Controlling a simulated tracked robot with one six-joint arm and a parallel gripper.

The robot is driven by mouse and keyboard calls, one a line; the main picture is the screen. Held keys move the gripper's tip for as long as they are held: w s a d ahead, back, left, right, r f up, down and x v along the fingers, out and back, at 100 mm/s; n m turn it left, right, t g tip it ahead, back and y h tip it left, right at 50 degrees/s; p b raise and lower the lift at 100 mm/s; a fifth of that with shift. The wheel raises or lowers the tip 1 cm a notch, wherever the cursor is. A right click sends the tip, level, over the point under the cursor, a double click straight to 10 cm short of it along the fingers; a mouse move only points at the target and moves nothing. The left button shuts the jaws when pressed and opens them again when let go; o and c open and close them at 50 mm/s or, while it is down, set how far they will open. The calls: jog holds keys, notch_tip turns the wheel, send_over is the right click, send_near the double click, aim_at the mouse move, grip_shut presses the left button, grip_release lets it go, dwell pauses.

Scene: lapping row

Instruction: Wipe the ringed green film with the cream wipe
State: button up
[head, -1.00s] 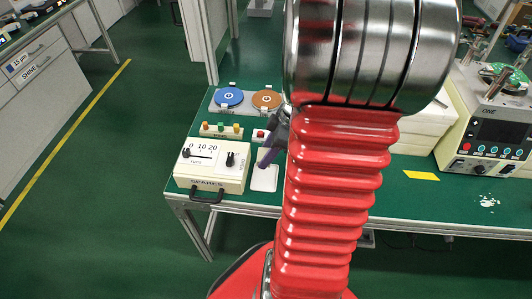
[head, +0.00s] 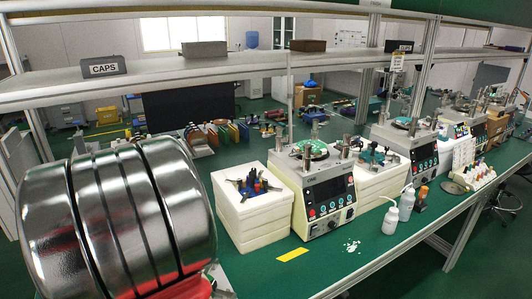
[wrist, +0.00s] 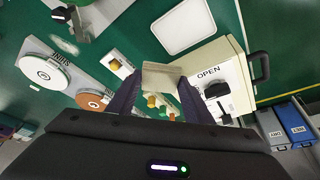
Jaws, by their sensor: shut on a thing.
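The cream wipe (wrist: 164,77) is a small pale block in the wrist view. My gripper (wrist: 160,85) is shut on it, with a dark purple finger on each side. It is held above the bench. In the head view, a green film (head: 311,151) lies on top of the near cream lapping machine (head: 325,190). Another green disc (head: 406,124) sits on the machine behind it. I cannot make out a ring marking at this size. The gripper and wipe are out of the head view.
Below the gripper are a cream box with an OPEN label (wrist: 220,85), a white pad (wrist: 185,25), and white and orange discs (wrist: 46,71). White stacked trays (head: 250,212), bottles (head: 391,220) and a yellow strip (head: 292,255) stand around the machines. A shelf (head: 190,75) spans above.

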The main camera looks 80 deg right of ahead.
jog(key=w+a, duration=0.1)
jog(key=w, duration=0.1)
jog(key=w+a+m, duration=0.1)
jog(key=w, duration=0.2)
jog(key=w+a+r+m+h, duration=0.1)
jog(key=w, duration=0.1)
jog(key=shift+w+a, duration=0.1)
jog(key=shift+w, duration=0.25)
jog(key=w+a, duration=0.6)
jog(key=shift+w+a+r, duration=0.3)
jog(key=shift+a, duration=0.1)
jog(key=shift+n+y, duration=0.4)
jog(key=shift+n, duration=0.4)
jog(key=w+a, duration=0.1)
jog(key=a, duration=0.2)
jog(key=w+a, duration=0.2)
jog(key=a, duration=0.1)
jog(key=w+a, duration=0.1)
jog(key=a, duration=0.2)
jog(key=shift+w+a+r, duration=0.1)
jog(key=shift+w+a, duration=0.1)
jog(key=shift+a, duration=0.05)
jog(key=w+a+n, duration=0.1)
jog(key=a, duration=0.7)
jog(key=shift+n+y, duration=0.3)
jog(key=shift+w, duration=0.1)
